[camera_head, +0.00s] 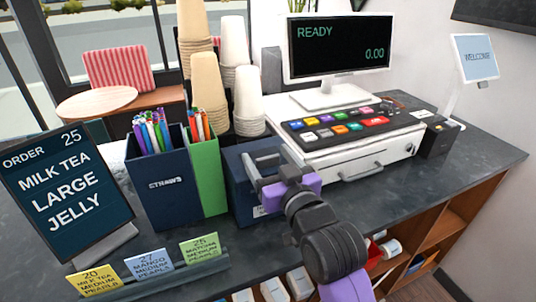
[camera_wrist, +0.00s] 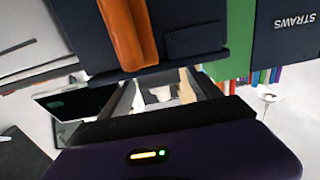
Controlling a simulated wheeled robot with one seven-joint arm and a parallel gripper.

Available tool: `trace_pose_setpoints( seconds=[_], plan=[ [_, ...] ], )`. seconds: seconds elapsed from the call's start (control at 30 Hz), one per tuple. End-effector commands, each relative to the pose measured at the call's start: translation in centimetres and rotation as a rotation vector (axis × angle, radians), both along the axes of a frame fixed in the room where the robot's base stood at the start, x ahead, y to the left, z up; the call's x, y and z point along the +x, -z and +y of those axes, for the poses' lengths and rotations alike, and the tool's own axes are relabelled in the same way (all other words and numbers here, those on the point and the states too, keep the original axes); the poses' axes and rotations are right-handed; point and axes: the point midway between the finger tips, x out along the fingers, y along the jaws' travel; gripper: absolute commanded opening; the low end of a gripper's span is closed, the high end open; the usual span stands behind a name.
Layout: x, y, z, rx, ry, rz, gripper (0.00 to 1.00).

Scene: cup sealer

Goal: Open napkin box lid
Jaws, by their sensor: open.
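The napkin box (camera_head: 238,193) is a dark blue box on the dark counter, right of the green straw holder, with a white label low on its front. My gripper (camera_head: 264,164) is over the box, its two fingers spread apart with nothing between them. The gripper and arm hide much of the box's top and right side, so I cannot tell whether a finger touches the lid. The wrist view shows dark blue surfaces close up (camera_wrist: 80,28), with an orange-brown strip (camera_wrist: 128,35) against them; I cannot tell what the strip is.
The navy straws box (camera_head: 165,185) and green holder (camera_head: 208,172) stand close on the left. Stacked cups (camera_head: 248,98) are behind. The register (camera_head: 350,150) with its screen (camera_head: 338,48) is on the right. Small order cards (camera_head: 150,264) stand in front.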

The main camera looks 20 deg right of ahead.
Motion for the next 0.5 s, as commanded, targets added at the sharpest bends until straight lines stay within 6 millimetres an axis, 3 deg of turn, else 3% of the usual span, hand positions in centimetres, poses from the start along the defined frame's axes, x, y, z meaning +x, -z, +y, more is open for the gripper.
trace_pose_setpoints(
  seconds=[0.33, 0.5],
  plan=[
    [0.44, 0.01, 0.02, 0.000, -0.001, -0.001, 0.71],
    [0.42, 0.01, 0.03, 0.000, -0.001, 0.000, 0.37]
  ],
)
